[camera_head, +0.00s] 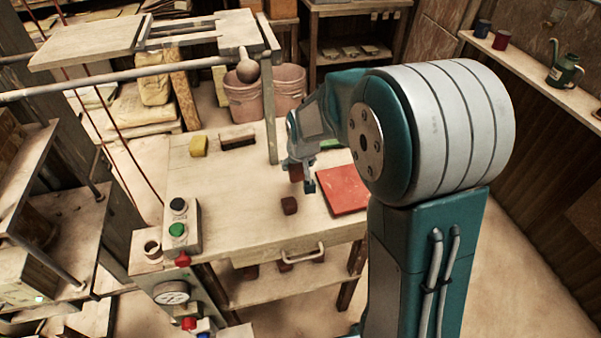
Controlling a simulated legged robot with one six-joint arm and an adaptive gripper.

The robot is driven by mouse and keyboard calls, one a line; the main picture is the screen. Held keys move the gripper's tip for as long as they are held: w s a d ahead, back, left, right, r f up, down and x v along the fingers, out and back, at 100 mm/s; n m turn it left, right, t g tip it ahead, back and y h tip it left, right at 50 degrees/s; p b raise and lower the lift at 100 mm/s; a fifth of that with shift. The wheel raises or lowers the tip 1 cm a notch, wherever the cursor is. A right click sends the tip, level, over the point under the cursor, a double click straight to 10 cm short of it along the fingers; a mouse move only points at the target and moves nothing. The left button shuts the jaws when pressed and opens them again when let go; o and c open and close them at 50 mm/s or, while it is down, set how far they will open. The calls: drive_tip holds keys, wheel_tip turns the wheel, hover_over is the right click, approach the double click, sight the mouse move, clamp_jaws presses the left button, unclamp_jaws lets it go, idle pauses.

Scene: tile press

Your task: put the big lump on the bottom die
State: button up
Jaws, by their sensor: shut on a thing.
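My gripper (302,180) is shut on a reddish-brown lump (296,173), held above the worktable (235,190). The fingers partly cover this lump. Another dark red-brown lump (289,205) sits on the table just below and in front of my gripper, apart from it. I cannot tell from size which lump is the big one. A flat red square plate (345,188) lies on the table to the right of my gripper, partly hidden by my arm. I cannot tell for sure which part is the bottom die.
A yellow block (198,146) and a dark brush-like bar (238,141) lie at the table's back. A control box (180,225) with black and green buttons is at the left edge. A post and a long bar (110,84) stand at the left and back. The table's middle is clear.

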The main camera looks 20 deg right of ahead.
sight(302, 170)
drive_tip(key=shift+w+d+f, duration=0.3)
drive_tip(key=shift+w+f, duration=0.05)
drive_tip(key=shift+f, duration=0.2)
drive_tip(key=shift+w+d+f, duration=0.25)
drive_tip(key=shift+w+f, duration=0.1)
drive_tip(key=shift+f, duration=0.15)
wheel_tip(302, 170, down, 3)
drive_tip(key=shift+w+d+f, duration=0.1)
drive_tip(key=shift+w+d, duration=0.05)
drive_tip(key=shift+f, duration=0.15)
drive_tip(key=o, duration=1.1)
drive_tip(key=shift+o, duration=0.2)
